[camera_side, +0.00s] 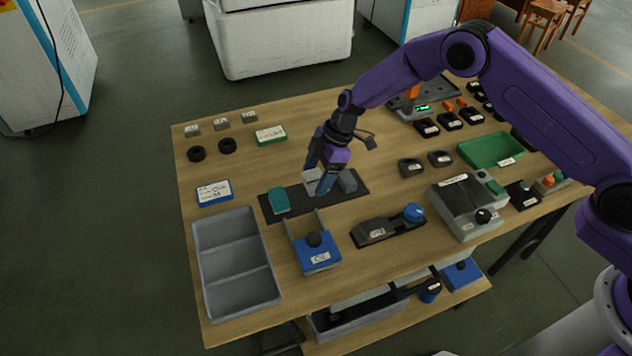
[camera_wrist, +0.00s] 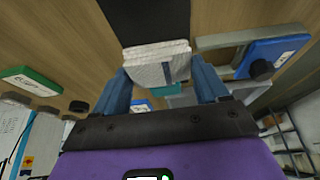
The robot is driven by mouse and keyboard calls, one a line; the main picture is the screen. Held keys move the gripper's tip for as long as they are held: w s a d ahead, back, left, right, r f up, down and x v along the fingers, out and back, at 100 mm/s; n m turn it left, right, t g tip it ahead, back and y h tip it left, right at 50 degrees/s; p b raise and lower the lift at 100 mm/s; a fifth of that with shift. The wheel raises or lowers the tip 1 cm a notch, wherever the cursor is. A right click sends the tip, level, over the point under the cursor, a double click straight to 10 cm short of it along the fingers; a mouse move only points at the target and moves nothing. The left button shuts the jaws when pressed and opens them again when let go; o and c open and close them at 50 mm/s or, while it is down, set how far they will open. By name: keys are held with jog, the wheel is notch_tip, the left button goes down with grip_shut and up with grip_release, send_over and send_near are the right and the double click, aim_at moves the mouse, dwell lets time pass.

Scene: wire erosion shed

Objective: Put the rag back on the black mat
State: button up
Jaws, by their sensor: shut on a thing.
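The rag (camera_side: 311,181) is a whitish folded cloth, and it also shows in the wrist view (camera_wrist: 155,52) as a layered pad between my fingers. My gripper (camera_side: 318,178) has blue fingers and is shut on the rag; it also shows in the wrist view (camera_wrist: 163,76). The black mat (camera_side: 299,205) lies on the wooden table, and part of it shows in the wrist view (camera_wrist: 150,18). In the side view the rag is over the middle of the mat. I cannot tell whether it touches the mat.
A blue stop block (camera_side: 317,254) and a grey divided tray (camera_side: 236,262) are in front. A green-edged label box (camera_side: 270,134) lies behind.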

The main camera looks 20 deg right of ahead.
aim_at(320, 175)
jog(key=shift+w+a+f, duration=0.1)
jog(key=shift+w+f, duration=0.05)
jog(key=shift+f, duration=1.65)
jog(key=shift+f, duration=0.15)
jog(key=o, duration=0.8)
jog(key=v, duration=1.2)
